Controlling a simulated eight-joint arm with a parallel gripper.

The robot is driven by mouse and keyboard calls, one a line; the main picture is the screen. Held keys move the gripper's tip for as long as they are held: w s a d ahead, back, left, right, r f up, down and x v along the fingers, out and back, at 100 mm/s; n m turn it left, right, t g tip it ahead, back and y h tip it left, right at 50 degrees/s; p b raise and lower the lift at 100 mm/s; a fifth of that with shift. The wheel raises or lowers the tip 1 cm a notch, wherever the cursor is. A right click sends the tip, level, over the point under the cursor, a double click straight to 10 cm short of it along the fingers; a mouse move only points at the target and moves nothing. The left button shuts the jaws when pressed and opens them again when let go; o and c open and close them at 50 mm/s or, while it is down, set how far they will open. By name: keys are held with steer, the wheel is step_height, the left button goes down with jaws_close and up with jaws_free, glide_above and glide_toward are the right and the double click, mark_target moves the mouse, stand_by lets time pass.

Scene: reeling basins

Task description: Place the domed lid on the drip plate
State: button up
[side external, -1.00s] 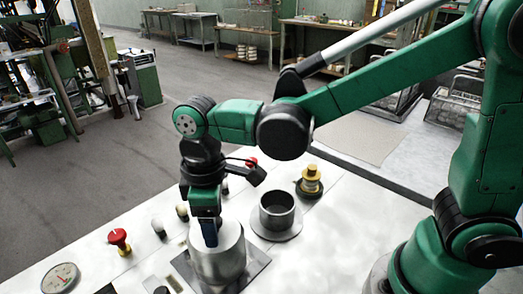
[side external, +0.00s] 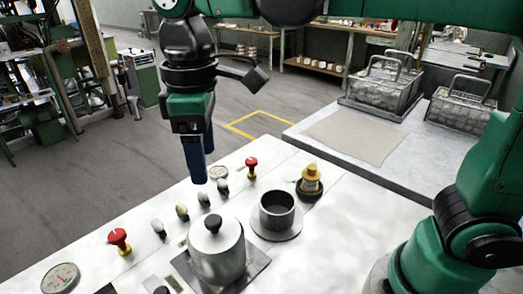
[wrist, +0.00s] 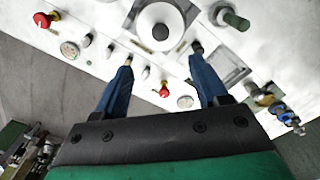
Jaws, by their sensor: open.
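The domed lid (side external: 214,232) is pale metal with a black knob and sits on the silver pot (side external: 218,262). In the wrist view the lid (wrist: 147,18) shows from above as a pale disc with a dark knob. My gripper (side external: 198,178) hangs above the panel, up and behind the lid, open and empty, with its blue fingers pointing down. In the wrist view my gripper (wrist: 160,62) has its fingers spread wide. A round flat plate (side external: 262,232) lies under an open grey cup (side external: 278,213), right of the pot. I cannot tell for certain whether this is the drip plate.
A dark square plate (side external: 257,268) lies under the pot. Red buttons (side external: 118,238), small knobs (side external: 158,228) and a gauge (side external: 60,278) line the panel's far edge. A yellow fitting (side external: 311,180) stands right of the cup. Wire baskets (side external: 382,90) stand on the rear table.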

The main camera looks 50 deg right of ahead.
steer(key=s+d+f+m+t, duration=0.1)
steer(key=d+f+m+t, duration=0.2)
steer(key=d, duration=0.4)
steer(key=s+d+f+m+t, duration=0.1)
steer(key=d+f+m+t, duration=0.3)
steer(key=d+m, duration=0.2)
steer(key=shift+s+d+f, duration=0.15)
steer(key=shift+d+f, duration=0.15)
steer(key=shift+d, duration=0.25)
